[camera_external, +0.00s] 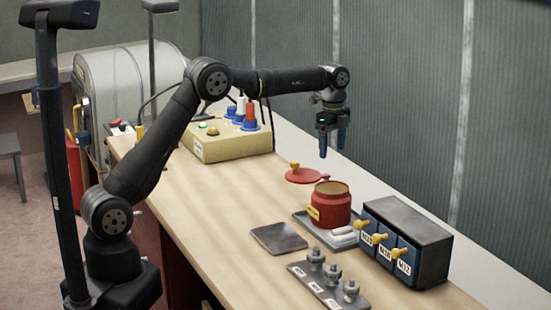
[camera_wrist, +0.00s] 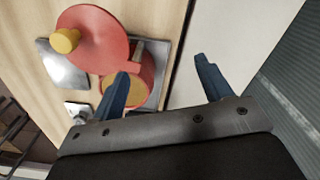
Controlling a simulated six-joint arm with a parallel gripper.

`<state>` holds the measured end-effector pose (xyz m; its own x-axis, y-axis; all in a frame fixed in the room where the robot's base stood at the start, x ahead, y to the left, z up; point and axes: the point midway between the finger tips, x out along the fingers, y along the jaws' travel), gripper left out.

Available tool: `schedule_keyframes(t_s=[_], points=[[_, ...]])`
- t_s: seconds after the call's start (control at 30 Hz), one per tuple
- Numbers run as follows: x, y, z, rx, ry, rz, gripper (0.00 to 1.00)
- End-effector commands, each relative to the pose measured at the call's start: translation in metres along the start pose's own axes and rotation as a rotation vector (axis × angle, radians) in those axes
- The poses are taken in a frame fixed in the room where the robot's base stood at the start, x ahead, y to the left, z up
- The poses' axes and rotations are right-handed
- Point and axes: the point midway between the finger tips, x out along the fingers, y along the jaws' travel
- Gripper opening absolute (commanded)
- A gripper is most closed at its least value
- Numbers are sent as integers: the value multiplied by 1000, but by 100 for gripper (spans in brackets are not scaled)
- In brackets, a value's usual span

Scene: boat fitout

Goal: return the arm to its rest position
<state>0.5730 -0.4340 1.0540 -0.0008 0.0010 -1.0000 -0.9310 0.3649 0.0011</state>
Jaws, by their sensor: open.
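My gripper (camera_external: 333,142) points down and hangs in the air above the far side of the workbench, in front of the ribbed wall. Its two blue fingers are apart with nothing between them, and they also show in the wrist view (camera_wrist: 165,85). The wrist view shows the lid (camera_wrist: 95,35) and, partly behind a finger, the pot (camera_wrist: 150,75).
The pot stands on a grey tray (camera_external: 300,214). A dark box with yellow-handled drawers (camera_external: 428,238) is to its right. A grey plate (camera_external: 278,238) and a rack of metal fittings (camera_external: 325,290) lie in front. A yellow control box (camera_external: 230,145) is at the back left. The bench's middle left is clear.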

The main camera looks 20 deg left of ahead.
Motion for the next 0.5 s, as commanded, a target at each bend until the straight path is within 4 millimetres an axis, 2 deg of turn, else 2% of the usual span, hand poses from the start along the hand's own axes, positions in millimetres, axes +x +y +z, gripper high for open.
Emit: schedule_keyframes(t_s=[0.1, 0.5], points=[[6, 0, 25, -79, 0, 1, 72], [30, 8, 100, -356, 0, 1, 72]])
